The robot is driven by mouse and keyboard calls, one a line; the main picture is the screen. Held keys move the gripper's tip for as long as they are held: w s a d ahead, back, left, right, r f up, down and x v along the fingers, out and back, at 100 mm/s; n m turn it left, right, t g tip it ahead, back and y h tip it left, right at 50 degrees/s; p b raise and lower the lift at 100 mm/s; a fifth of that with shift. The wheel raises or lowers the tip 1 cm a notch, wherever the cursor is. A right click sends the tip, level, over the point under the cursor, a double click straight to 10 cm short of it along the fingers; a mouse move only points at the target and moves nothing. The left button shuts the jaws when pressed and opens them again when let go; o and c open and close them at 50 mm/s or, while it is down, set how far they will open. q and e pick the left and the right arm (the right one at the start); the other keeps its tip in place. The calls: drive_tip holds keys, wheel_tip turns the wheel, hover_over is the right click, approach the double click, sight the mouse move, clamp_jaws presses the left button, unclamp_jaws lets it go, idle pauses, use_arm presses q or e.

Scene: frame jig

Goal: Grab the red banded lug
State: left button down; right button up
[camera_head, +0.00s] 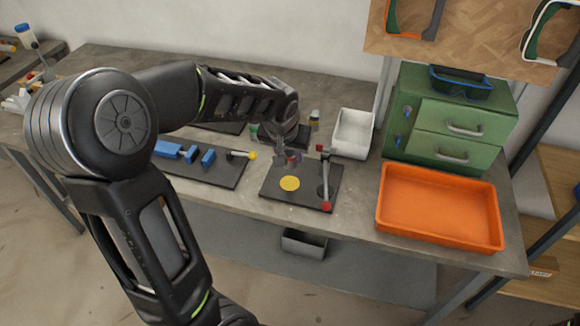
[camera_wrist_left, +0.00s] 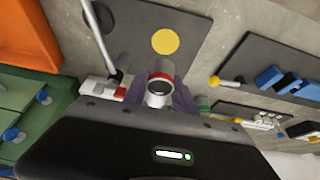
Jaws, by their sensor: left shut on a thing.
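The red banded lug (camera_wrist_left: 160,78) is a short, pale grey, hollow cylinder with a red band. In the left wrist view it sits between the fingers of my left gripper (camera_wrist_left: 160,97), which is shut on it. In the head view my left gripper (camera_head: 287,157) points down at the back edge of a dark plate, and the lug (camera_head: 294,159) is a small, partly hidden reddish spot there. I cannot tell whether the lug touches the surface beneath. My right gripper is in neither view.
The dark plate (camera_head: 270,190) carries a yellow disc (camera_head: 289,183) and a red-ended lever (camera_head: 326,185). A board with blue blocks (camera_head: 168,149) lies left. A white bin (camera_head: 352,133), a green drawer cabinet (camera_head: 455,120) and an empty orange tray (camera_head: 440,238) stand right.

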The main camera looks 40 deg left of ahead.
use_arm(q)
drive_tip(key=shift+r, duration=1.3)
